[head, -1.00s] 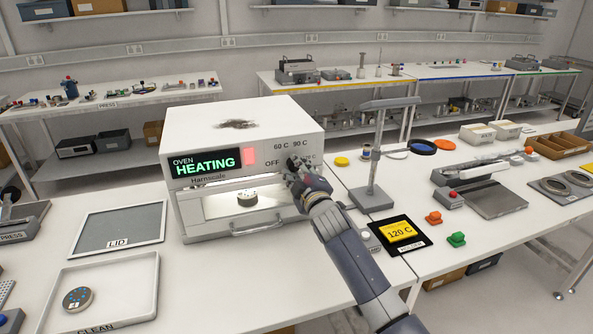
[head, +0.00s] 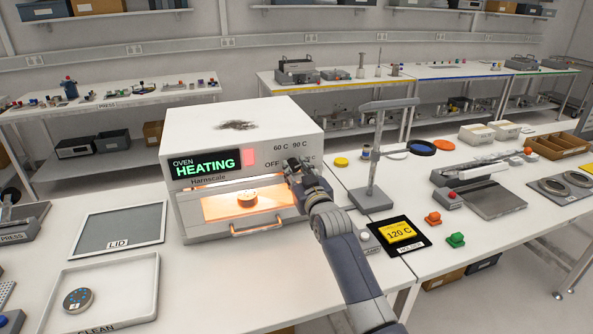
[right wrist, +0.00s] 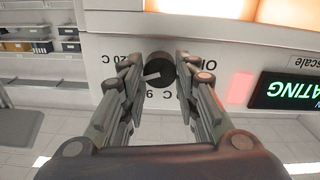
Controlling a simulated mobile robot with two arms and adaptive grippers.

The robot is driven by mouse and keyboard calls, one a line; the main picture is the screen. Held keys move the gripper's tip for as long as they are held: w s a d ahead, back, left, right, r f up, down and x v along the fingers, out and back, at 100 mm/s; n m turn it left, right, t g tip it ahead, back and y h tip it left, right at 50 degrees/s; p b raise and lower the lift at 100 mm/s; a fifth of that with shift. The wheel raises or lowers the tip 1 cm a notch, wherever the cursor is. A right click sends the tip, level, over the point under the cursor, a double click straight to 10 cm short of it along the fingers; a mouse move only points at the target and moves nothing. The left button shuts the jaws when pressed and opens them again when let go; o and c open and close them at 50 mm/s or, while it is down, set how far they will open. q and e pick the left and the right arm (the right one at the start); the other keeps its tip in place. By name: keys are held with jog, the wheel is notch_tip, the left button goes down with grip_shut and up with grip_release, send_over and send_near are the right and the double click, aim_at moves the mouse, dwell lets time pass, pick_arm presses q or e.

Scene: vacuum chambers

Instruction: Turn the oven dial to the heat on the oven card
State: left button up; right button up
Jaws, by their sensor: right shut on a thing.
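The white oven (head: 185,140) stands on the bench, its display (head: 205,165) reading HEATING. Its window (head: 225,203) glows orange, with a small round piece (head: 248,198) inside. My right gripper (head: 296,170) is at the front panel and mostly hides the dial there. In the right wrist view, upside down, the black dial (right wrist: 158,68) sits between my right fingertips, which are shut on it. Its pale mark points left, towards the side of the partly covered 120 C label (right wrist: 112,59). The yellow oven card (head: 398,232) reads 120 C. My left gripper is out of view.
A grey stand (head: 374,165) rises just right of the oven and my right arm. A LID tray (head: 118,231) and a CLEAN tray (head: 146,290) lie to the left. Bench before the oven is clear.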

jog(key=shift+f+m, duration=0.15)
jog(key=shift+m, duration=1.85)
jog(key=o, duration=1.1)
jog(key=shift+c, duration=0.2)
jog(key=v, duration=1.2)
